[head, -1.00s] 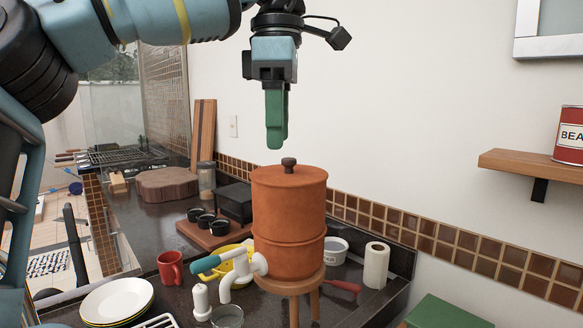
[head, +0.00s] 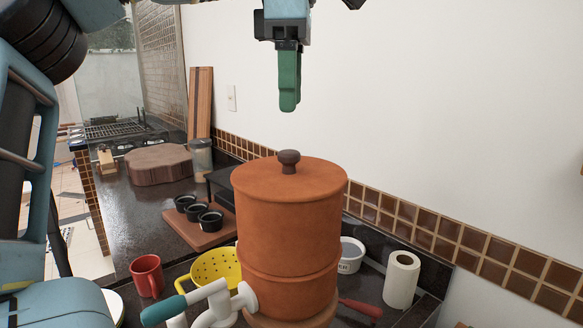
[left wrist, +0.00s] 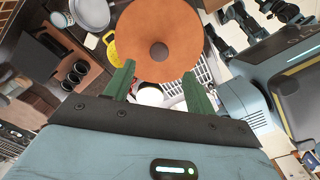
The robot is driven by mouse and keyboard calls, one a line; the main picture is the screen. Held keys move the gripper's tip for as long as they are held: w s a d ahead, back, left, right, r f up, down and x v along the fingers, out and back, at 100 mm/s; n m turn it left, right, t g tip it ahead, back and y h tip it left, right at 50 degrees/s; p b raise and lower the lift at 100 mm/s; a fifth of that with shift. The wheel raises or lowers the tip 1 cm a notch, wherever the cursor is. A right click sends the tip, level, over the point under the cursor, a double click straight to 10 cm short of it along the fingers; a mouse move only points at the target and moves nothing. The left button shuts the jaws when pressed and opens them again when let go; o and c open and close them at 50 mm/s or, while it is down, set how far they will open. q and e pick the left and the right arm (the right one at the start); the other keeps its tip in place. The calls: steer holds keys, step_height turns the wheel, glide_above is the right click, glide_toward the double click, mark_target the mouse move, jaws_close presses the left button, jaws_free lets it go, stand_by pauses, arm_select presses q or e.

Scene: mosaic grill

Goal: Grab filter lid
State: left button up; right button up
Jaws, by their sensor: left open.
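The clay water filter (head: 290,235) stands upright on a wooden stand on the counter. Its round terracotta lid (head: 262,178) is on top, with a dark brown knob (head: 289,160) in the middle. My left gripper (head: 289,108) hangs above the lid, pointing down, its green fingers clear of the knob. In the left wrist view the lid (left wrist: 175,28) and knob (left wrist: 159,51) lie beyond the fingertips (left wrist: 158,72), which are spread apart with nothing between them. My right gripper is not in view.
A white tap with a teal handle (head: 163,310) sticks out at the filter's front left. A red mug (head: 147,276), yellow colander (head: 203,268), black cups on a wooden board (head: 211,241) and a paper roll (head: 402,280) stand around it. The wall is close behind.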

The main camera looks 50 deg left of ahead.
mark_target(288, 151)
arm_select(q)
steer(key=shift+s+d, duration=0.1)
steer(key=shift+f, duration=0.55)
steer(key=shift+a+f, duration=0.15)
steer(key=shift+f, duration=1.3)
steer(key=shift+a+f, duration=0.15)
steer(key=shift+f, duration=1.3)
steer(key=shift+d+f, duration=0.1)
steer(key=shift+f, duration=0.3)
jaws_close()
